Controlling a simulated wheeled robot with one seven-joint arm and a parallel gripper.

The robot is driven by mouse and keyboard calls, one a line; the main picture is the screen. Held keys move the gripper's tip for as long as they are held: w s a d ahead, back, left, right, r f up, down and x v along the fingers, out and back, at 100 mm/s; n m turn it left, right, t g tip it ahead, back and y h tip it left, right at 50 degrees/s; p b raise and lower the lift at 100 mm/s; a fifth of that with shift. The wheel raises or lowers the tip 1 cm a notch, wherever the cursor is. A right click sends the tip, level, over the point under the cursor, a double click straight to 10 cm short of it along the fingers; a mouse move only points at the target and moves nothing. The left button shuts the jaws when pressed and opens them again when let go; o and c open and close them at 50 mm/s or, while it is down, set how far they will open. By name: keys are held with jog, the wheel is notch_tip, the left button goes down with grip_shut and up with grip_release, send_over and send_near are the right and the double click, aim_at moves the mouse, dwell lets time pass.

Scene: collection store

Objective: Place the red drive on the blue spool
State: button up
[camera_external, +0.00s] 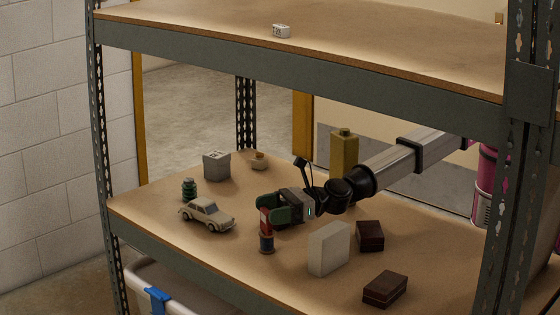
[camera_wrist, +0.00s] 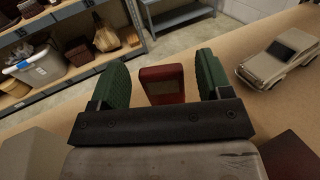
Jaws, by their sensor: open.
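The red drive (camera_external: 265,224) stands upright, its lower end at the top of the dark blue spool (camera_external: 266,245) on the shelf. It appears to rest on the spool, though I cannot make out the contact clearly. My gripper (camera_external: 269,208) reaches in from the right at the drive's height, with its green fingers around it. In the wrist view the drive (camera_wrist: 163,86) is between the two open fingers (camera_wrist: 160,82), with a gap on each side. The spool is hidden in the wrist view.
A beige toy car (camera_external: 208,214) and a green ribbed object (camera_external: 189,189) are to the left. A white block (camera_external: 329,248) and dark red boxes (camera_external: 370,236) (camera_external: 385,289) are to the right. A grey cube (camera_external: 217,166) and a yellow canister (camera_external: 344,154) stand behind. The upper shelf (camera_external: 200,22) hangs above.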

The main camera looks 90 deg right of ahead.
jog(key=v, duration=0.9)
